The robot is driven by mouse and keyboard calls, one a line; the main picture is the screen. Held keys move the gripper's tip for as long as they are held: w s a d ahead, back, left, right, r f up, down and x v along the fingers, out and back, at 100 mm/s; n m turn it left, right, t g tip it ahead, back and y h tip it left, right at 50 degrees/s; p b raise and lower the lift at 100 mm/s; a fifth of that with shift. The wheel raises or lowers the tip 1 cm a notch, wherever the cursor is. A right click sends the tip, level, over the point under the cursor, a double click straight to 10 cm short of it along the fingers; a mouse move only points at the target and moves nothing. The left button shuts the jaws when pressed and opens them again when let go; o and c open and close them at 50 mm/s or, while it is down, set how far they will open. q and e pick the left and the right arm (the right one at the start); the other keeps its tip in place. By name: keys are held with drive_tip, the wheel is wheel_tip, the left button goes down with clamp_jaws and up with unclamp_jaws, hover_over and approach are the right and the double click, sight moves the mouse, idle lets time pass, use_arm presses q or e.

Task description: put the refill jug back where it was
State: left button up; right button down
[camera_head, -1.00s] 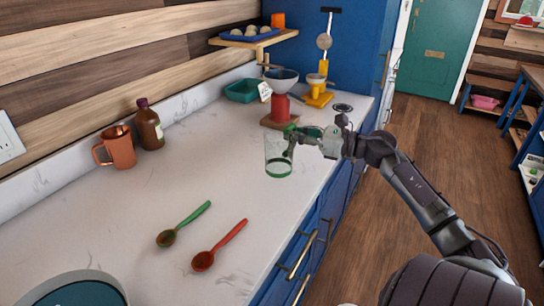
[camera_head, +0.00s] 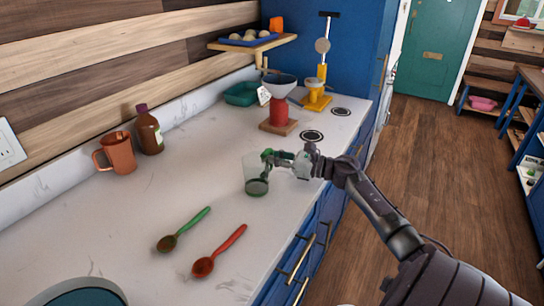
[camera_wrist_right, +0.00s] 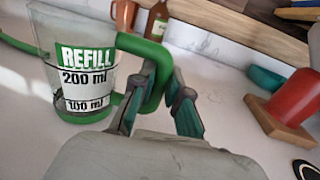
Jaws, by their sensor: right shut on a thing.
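The refill jug (camera_head: 254,184) is a clear cup with a green base and green handle. Its label reads REFILL with 200 ml and 100 ml marks in the right wrist view (camera_wrist_right: 85,68). My right gripper (camera_head: 271,157) is shut on the handle. The jug is upright, over the middle of the white counter (camera_head: 200,185); I cannot tell whether its base touches the counter. Two dark rings (camera_head: 311,136) (camera_head: 340,111) mark the counter behind and to the right of the jug. My left gripper is not in view.
A green spoon (camera_head: 184,228) and a red spoon (camera_head: 219,250) lie in front. A copper mug (camera_head: 117,154) and brown bottle (camera_head: 149,132) stand by the wall. A red stand (camera_head: 279,110) on a wooden base and a yellow device (camera_head: 317,92) stand behind. Counter left of the jug is clear.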

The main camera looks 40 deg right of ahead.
drive_tip(key=shift+f+b, duration=0.2)
drive_tip(key=shift+b, duration=0.1)
drive_tip(key=c, duration=1.2)
unclamp_jaws()
drive_tip(key=shift+o, duration=0.2)
drive_tip(key=shift+r, duration=0.1)
drive_tip(key=shift+r, duration=0.1)
drive_tip(key=b+v, duration=0.2)
drive_tip(key=v, duration=0.9)
drive_tip(key=shift+d, duration=0.1)
drive_tip(key=shift+s+d, duration=0.15)
drive_tip(key=shift+s, duration=0.3)
